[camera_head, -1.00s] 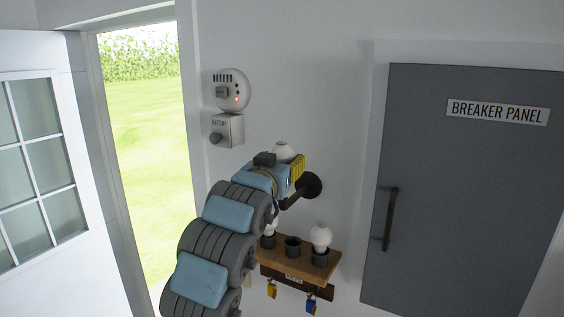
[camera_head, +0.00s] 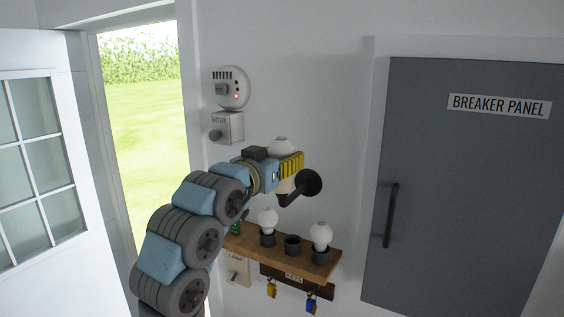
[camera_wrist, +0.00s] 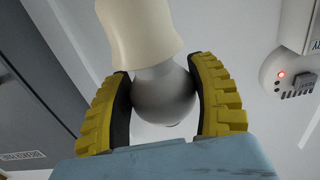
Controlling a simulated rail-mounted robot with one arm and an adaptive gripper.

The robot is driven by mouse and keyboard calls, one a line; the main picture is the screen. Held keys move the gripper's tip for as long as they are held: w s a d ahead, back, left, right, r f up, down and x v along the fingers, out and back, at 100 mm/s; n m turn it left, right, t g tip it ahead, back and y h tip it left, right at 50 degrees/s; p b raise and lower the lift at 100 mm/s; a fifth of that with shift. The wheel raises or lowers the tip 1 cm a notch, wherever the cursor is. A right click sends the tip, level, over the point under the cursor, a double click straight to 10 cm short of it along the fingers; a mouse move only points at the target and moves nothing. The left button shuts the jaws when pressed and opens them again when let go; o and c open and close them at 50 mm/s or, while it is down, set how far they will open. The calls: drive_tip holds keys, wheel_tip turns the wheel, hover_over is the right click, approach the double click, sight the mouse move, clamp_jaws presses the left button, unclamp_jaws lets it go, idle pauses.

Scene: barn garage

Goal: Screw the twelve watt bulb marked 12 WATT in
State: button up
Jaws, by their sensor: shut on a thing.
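My gripper (camera_head: 284,168) is at the wall lamp, its yellow fingers shut on a white bulb (camera_head: 281,146). The wrist view shows the bulb's round globe (camera_wrist: 165,98) between both fingers (camera_wrist: 165,105). A cream, cup-like lamp holder (camera_wrist: 138,35) lies right against the bulb's narrower end.
Below, a wooden shelf (camera_head: 256,247) carries two white bulbs (camera_head: 268,219) (camera_head: 321,236) in dark cups, with an empty cup (camera_head: 292,244) between them. Keys (camera_head: 271,288) hang underneath. The breaker panel (camera_head: 470,190) is at right, the open door (camera_head: 40,170) at left.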

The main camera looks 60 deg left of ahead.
drive_tip(key=shift+f+m+t+h+b, duration=0.15)
drive_tip(key=shift+m+t+h+b, duration=0.65)
drive_tip(key=shift+m+h+b, duration=0.65)
drive_tip(key=shift+m+t+h+b, duration=0.25)
drive_tip(key=shift+t+h+b, duration=0.05)
drive_tip(key=shift+h, duration=0.65)
drive_tip(key=shift+h, duration=0.3)
drive_tip(key=shift+s+m+t+h+b, duration=0.1)
drive_tip(key=shift+m+t+h+b, duration=0.3)
drive_tip(key=shift+m+h, duration=0.3)
drive_tip(key=shift+r+m+h+p, duration=0.2)
drive_tip(key=shift+m+h+p, duration=0.3)
drive_tip(key=shift+m+h, duration=1)
drive_tip(key=shift+h, duration=0.6)
drive_tip(key=shift+m+h+p, duration=0.6)
drive_tip(key=shift+h+p, duration=0.6)
drive_tip(key=shift+f+m+g+h, duration=0.1)
drive_tip(key=shift+m+g+h, duration=0.2)
drive_tip(key=shift+h, duration=0.2)
